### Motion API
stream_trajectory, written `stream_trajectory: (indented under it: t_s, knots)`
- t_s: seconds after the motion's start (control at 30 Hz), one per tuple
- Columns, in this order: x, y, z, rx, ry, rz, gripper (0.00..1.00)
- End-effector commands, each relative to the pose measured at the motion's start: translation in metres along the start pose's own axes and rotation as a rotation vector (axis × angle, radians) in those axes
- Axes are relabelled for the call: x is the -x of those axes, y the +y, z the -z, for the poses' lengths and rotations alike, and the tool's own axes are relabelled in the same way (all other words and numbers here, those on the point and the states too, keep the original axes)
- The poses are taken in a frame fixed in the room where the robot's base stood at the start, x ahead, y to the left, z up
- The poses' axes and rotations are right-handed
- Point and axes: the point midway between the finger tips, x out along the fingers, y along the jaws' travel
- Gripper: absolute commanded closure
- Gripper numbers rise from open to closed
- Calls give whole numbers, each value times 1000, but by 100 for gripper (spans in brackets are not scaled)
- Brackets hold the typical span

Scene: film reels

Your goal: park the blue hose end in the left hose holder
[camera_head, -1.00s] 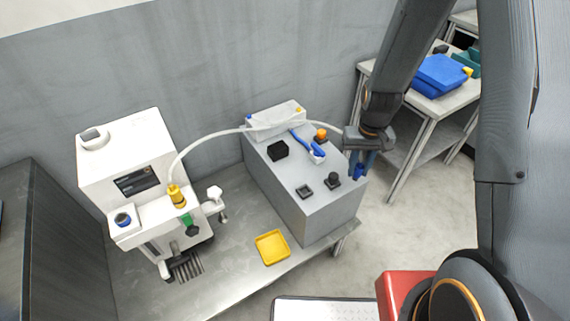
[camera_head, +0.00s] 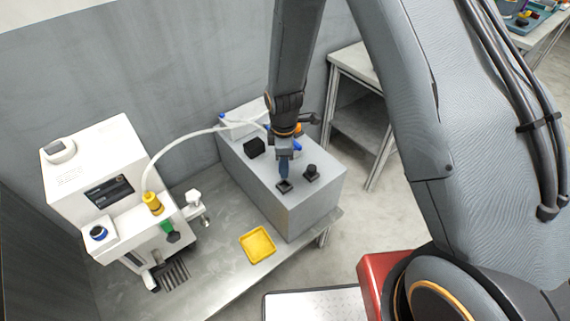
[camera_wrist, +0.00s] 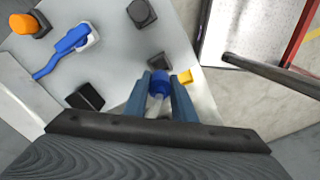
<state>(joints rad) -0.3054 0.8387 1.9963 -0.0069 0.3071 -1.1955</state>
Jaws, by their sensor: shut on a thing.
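My gripper (camera_head: 284,172) is shut on the blue hose end (camera_wrist: 160,90), which shows between the two fingers in the wrist view. It is above the front part of the grey box, close over a square black holder (camera_head: 284,186). In the wrist view this holder (camera_wrist: 158,61) lies just beyond the fingertips. I cannot tell whether the hose end touches it. To its right stands a black knob-like piece on a square base (camera_head: 311,173). The white hose (camera_head: 190,137) arcs from the yellow fitting (camera_head: 153,203) to behind my arm.
On the grey box (camera_head: 300,215) are a black block (camera_head: 254,148), a blue lever (camera_wrist: 72,40) and an orange button (camera_wrist: 28,24). A white machine (camera_head: 90,170) stands left. A yellow tray (camera_head: 258,245) lies on the metal table in front.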

Motion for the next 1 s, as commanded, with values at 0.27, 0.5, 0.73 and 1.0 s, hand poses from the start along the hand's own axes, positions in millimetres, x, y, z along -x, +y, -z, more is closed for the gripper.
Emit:
stream_trajectory:
  t_s: [0.27,0.5,0.73,1.0]
  knots:
    - [-26,0,-1,-3,-1,2,99]
    - [-48,0,0,-3,0,0,99]
    - [-53,0,0,-4,0,0,99]
    - [-52,0,0,-4,0,0,99]
